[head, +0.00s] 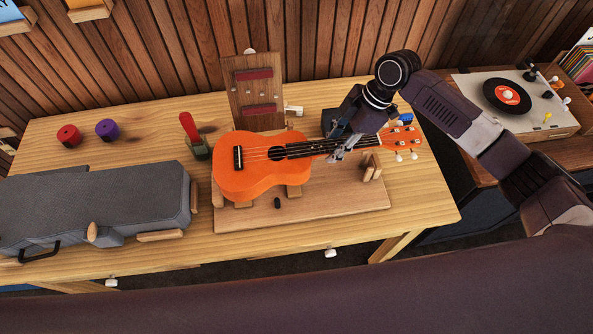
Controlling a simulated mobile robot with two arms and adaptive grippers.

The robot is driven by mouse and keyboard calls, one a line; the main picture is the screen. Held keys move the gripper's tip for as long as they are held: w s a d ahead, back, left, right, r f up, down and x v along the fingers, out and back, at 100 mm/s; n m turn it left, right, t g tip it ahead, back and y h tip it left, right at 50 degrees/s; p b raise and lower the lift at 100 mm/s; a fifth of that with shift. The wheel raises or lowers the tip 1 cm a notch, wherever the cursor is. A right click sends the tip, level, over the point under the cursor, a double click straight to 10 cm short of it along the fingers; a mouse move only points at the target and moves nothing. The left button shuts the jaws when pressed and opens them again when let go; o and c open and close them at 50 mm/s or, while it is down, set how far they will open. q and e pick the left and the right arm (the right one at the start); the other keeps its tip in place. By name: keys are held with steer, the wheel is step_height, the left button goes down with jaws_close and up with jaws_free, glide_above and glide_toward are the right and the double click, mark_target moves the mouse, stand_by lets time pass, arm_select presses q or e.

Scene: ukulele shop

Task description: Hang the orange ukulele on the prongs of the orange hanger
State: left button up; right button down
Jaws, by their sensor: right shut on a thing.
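The orange ukulele (245,180) is above a wooden work board on the table, body to the left and headstock to the right, strings up. My right gripper (342,150) reaches down from the right and is shut on the ukulele's neck, between the body and the headstock. The gripper hides part of the neck. I cannot tell whether the ukulele still touches the wooden supports under it. I cannot make out an orange hanger in this view. My left gripper is not in view.
The work board (300,207) has wooden supports. An upright wooden panel (240,100) with red strips stands behind it. A grey case (90,200) lies left; red (69,136) and purple (108,129) spools stand behind it. A record player (515,100) stands right. A slatted wall closes the back.

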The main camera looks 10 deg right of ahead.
mark_target(329, 145)
steer(key=shift+r+p, duration=1.9)
steer(key=shift+r, duration=0.4)
steer(key=shift+f, duration=0.1)
